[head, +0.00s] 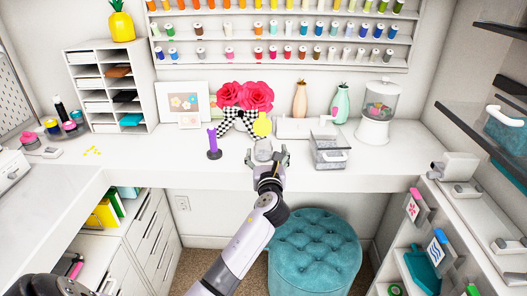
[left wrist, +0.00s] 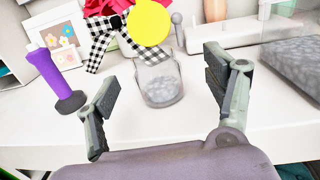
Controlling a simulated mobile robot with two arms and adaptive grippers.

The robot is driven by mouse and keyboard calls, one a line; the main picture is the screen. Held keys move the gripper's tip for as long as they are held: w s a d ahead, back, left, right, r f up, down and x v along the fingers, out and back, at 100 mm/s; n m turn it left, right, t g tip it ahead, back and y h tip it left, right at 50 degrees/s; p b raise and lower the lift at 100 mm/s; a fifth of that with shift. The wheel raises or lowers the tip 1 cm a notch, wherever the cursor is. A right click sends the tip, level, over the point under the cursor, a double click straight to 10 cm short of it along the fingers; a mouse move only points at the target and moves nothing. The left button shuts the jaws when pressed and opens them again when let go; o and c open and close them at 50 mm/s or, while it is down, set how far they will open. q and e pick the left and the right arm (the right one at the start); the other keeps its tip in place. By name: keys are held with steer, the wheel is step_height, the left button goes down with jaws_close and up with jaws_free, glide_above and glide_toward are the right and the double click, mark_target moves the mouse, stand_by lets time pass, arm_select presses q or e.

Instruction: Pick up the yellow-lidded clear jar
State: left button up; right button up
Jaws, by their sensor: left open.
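The clear jar (head: 263,148) stands on the white counter, with a round yellow lid (head: 262,126) showing above it. In the left wrist view the jar (left wrist: 161,84) has grey contents and its yellow lid (left wrist: 150,22) is at the top. My left gripper (head: 267,157) is open at the counter's front edge. In the left wrist view the left gripper (left wrist: 161,72) has its fingers spread, with the jar seen between them, apart from both. My right gripper is not in view.
A purple tool on a dark base (head: 213,143) stands left of the jar. A clear box (head: 330,150) stands right. A checkered bow with red flowers (head: 243,97) is behind. A teal stool (head: 315,250) is below the counter.

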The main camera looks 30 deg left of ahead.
mark_target(264, 152)
arm_select(q)
steer(key=x, duration=0.5)
steer(key=shift+a+f, duration=0.4)
steer(key=shift+a, duration=0.1)
steer(key=shift+c, duration=0.6)
steer(key=c, duration=1.2)
